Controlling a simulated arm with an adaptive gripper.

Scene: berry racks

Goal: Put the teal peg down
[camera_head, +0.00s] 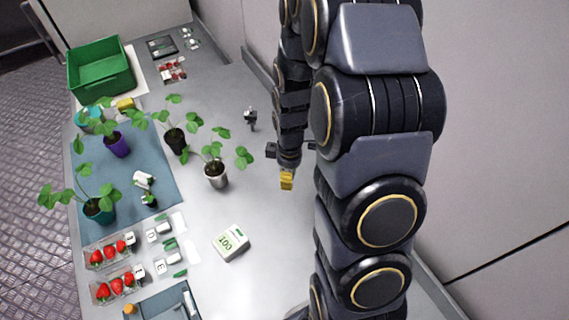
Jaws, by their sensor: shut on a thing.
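I cannot tell whether the block touches the table. No clearly teal peg shows in the gripper. Small green pieces lie at the lower left, among them one green piece (180,273) near the berry punnets. They are too small to tell whether one is the peg.
Other potted plants stand on or beside a blue mat (165,198). A white labelled box (231,243), strawberry punnets (113,287) and a green crate (101,67) are further left. The table around my gripper is mostly clear.

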